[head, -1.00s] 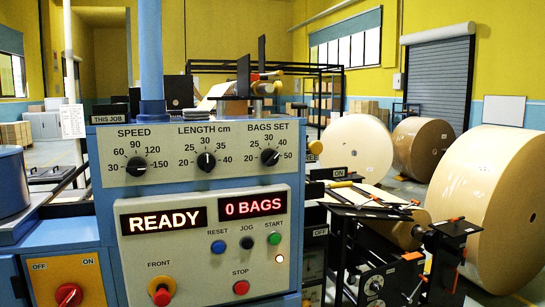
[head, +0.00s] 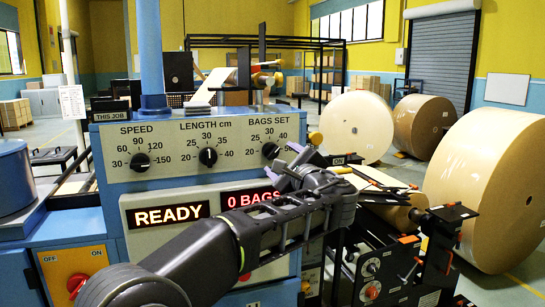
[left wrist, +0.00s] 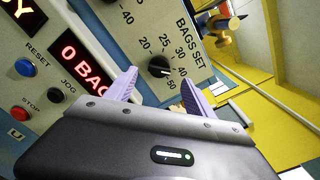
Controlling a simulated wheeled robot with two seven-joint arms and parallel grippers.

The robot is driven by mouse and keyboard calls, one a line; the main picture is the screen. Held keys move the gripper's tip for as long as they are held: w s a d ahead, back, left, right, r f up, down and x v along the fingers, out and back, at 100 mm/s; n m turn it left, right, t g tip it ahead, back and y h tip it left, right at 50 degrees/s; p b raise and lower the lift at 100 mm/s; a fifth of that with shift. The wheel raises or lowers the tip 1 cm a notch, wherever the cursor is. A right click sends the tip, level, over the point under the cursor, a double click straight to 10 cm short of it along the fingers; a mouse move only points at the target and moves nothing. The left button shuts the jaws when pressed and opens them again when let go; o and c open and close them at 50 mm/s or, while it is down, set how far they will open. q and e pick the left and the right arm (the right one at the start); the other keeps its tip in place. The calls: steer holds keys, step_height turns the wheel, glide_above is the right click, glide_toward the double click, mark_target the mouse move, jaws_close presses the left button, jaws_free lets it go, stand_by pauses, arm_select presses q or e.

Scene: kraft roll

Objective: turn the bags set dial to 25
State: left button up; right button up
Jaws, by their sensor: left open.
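The BAGS SET dial (head: 270,150) is a black round knob on the upper control panel, at the right of the row of three. It also shows in the left wrist view (left wrist: 159,67), where its pale pointer mark seems to face the 50 end of the scale; the mark is small. My left gripper (head: 289,163) is just right of and below the dial in the head view. In the left wrist view its two purple fingers (left wrist: 160,80) are spread, one on each side of the dial, with nothing between them visibly gripped. Contact cannot be told.
The LENGTH dial (head: 208,157) and SPEED dial (head: 140,162) sit left on the same panel. Below are the READY display (head: 168,217) and the bag counter (head: 246,199), partly covered by my arm. Big paper rolls (head: 497,190) stand at the right.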

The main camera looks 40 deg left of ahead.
mark_target(273, 153)
stand_by(0.3)
arm_select(q)
steer(key=p+x, duration=0.2)
steer(key=x, duration=0.4)
steer(key=shift+w+a+p, duration=0.15)
steer(key=shift+a+p, duration=0.05)
steer(key=shift+p, duration=0.2)
steer(key=shift+w+a+f, duration=0.1)
steer(key=shift+w+a, duration=0.35)
steer(key=shift+a, duration=0.1)
steer(key=shift+c, duration=0.5)
jaws_close()
